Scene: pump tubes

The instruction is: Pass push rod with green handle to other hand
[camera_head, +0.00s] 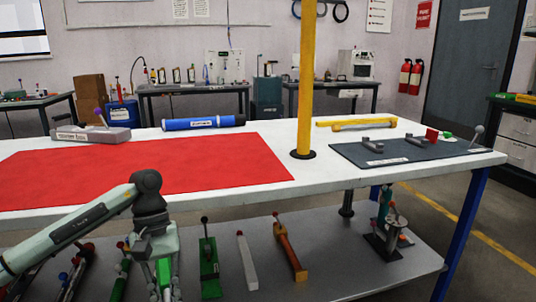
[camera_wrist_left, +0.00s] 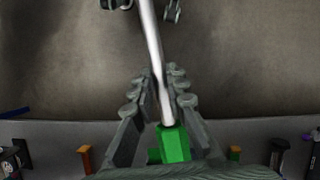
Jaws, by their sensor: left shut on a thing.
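The push rod with green handle shows in the left wrist view, with its green handle (camera_wrist_left: 174,143) near the bottom and its silver shaft (camera_wrist_left: 153,40) running up past the top edge. My left gripper (camera_wrist_left: 157,80) is shut on it, fingers on both sides. In the head view the left gripper (camera_head: 166,291) points down in front of the table, with the green handle (camera_head: 164,270) between its fingers. At the top of the wrist view, grey jointed parts that look like my right gripper's fingers (camera_wrist_left: 144,7) stand apart on either side of the shaft. The shaft's far end is hidden.
The white table (camera_head: 440,168) carries a red mat (camera_head: 140,170), a blue tube (camera_head: 203,123), a dark mat (camera_head: 370,153) and a yellow post (camera_head: 305,85). The lower shelf (camera_head: 340,285) holds several tools, including a green-based one (camera_head: 209,270) near my left gripper.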

